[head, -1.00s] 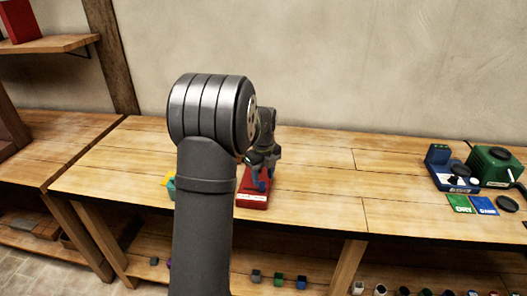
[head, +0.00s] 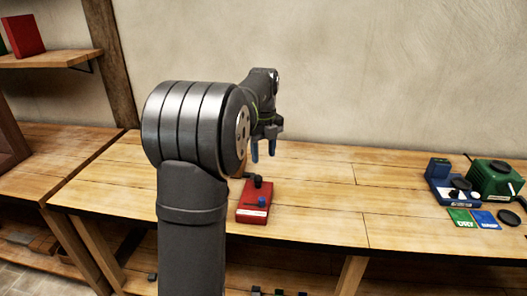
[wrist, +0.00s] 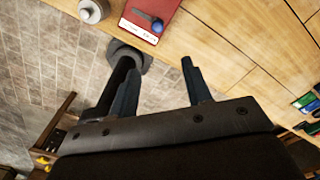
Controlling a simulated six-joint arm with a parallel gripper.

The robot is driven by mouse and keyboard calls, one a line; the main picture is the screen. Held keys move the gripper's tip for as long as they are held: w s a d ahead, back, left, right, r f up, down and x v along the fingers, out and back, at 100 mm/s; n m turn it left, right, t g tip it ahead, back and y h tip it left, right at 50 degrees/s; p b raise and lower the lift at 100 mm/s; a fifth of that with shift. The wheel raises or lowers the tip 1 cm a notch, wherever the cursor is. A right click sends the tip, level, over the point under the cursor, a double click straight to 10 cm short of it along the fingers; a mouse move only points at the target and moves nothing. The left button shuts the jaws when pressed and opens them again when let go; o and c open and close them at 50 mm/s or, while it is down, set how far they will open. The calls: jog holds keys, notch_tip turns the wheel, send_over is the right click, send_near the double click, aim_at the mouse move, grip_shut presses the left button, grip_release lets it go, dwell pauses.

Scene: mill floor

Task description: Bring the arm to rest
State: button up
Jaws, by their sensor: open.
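My gripper (head: 263,153) is in the air above the bench, above and behind the red box in the head view. Its two fingers point down, are apart and hold nothing. In the wrist view my gripper (wrist: 157,78) also shows an empty gap between its fingers. My arm's large grey joint and link fill the middle of the head view and hide part of the bench.
A red box (head: 252,213) with a blue knob and a dark knob stands on the wooden bench (head: 330,200). At the right are a blue device (head: 440,170), a green box (head: 492,176), and green and blue cards. The middle bench is clear.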

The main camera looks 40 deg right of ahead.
aim_at(263, 199)
dwell(0.4)
notch_tip(263, 199, down, 18)
jog(key=shift+r, duration=0.25)
dwell(0.3)
jog(key=shift+r, duration=0.1)
notch_tip(263, 199, up, 17)
notch_tip(263, 199, down, 17)
jog(key=shift+a+f, duration=0.1)
jog(key=shift+f, duration=0.1)
jog(key=w+a, duration=0.4)
jog(key=w, duration=0.1)
jog(key=shift+a+r, duration=0.1)
jog(key=shift+a, duration=0.3)
notch_tip(263, 199, up, 17)
jog(key=s+a+r+n+h, duration=0.2)
jog(key=a+r+n, duration=0.3)
jog(key=a+r, duration=0.4)
jog(key=shift+a+n+h, duration=0.2)
jog(key=shift+n+h, duration=0.2)
jog(key=shift+h, duration=0.3)
